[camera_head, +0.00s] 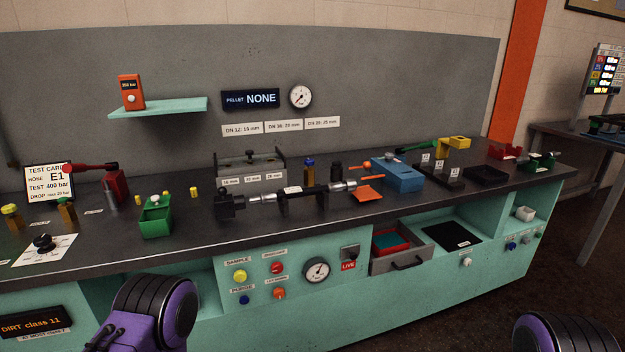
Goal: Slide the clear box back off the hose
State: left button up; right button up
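A black hose (312,194) with silver fittings lies lengthwise on the bench, between a dark block (231,205) at its left and a fitting (348,185) at its right. A see-through box (250,163) with dark edges and a small knob on top appears just behind the hose's left part. Its clear walls are faint, and I cannot tell whether any of it covers the hose. Neither gripper shows; only purple and black parts of my arms appear at the bottom edge.
A green container (156,216) stands left of the hose, and a blue box (397,174) stands right of it. An orange tray (366,195) lies near the right fitting. A teal shelf (160,107) holds an orange device. An open drawer (402,258) juts out below the bench.

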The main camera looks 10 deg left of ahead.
aim_at(365, 193)
jog(key=u, duration=0.5)
jog(key=i, duration=0.95)
jog(key=z, duration=0.25)
